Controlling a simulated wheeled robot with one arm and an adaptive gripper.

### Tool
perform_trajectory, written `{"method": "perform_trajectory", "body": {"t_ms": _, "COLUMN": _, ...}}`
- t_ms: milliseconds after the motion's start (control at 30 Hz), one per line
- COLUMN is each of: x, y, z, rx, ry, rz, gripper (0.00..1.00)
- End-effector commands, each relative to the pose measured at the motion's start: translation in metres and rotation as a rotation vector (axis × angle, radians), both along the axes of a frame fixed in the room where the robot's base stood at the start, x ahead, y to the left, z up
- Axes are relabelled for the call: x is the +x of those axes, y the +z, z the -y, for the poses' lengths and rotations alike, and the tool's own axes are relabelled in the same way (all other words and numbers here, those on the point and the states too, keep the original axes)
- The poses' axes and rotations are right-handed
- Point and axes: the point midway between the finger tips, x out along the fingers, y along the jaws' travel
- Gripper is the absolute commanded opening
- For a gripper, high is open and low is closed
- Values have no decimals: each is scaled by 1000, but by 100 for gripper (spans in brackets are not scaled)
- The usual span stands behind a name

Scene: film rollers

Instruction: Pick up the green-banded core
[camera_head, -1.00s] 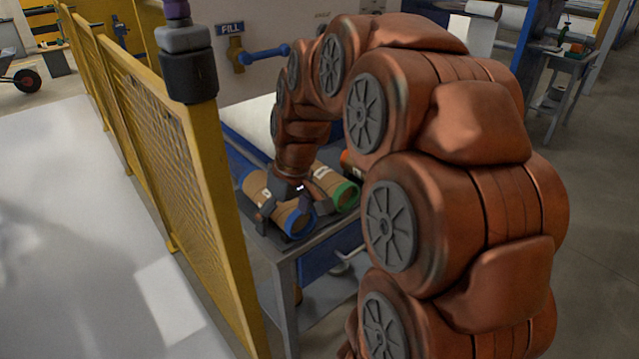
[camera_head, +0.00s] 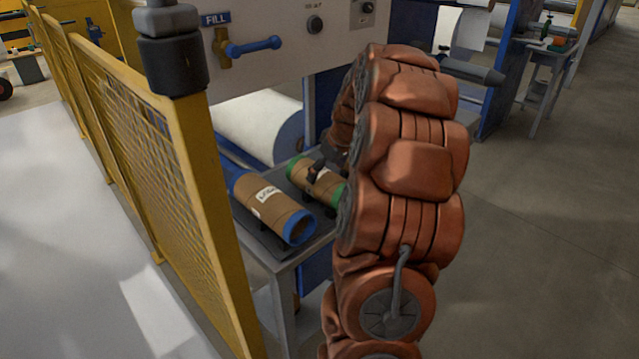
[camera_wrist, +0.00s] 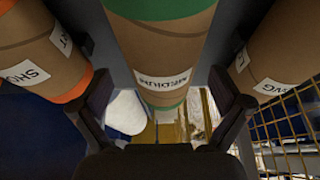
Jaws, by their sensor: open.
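The green-banded core (camera_head: 327,184) is a brown tube with green ends, lying on the bench beside the blue-banded core (camera_head: 270,205). In the wrist view the green-banded core (camera_wrist: 160,48) fills the middle, with a label reading MEDIUM. My gripper (camera_wrist: 165,105) is open, one finger towards each side of this core. I cannot tell whether the fingers touch the core.
An orange-banded core (camera_wrist: 45,55) is close on the left in the wrist view, and a core labelled LONG (camera_wrist: 270,50) on the right. A yellow mesh fence (camera_head: 165,160) stands left of the bench. A white roll (camera_head: 260,122) lies behind it.

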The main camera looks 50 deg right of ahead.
Motion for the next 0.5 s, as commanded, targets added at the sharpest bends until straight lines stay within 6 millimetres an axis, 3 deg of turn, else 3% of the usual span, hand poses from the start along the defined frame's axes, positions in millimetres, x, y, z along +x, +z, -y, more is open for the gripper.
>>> {"method": "perform_trajectory", "body": {"t_ms": 500, "x": 17, "y": -49, "z": -5, "rx": 3, "ry": 6, "rz": -3, "gripper": 100}}
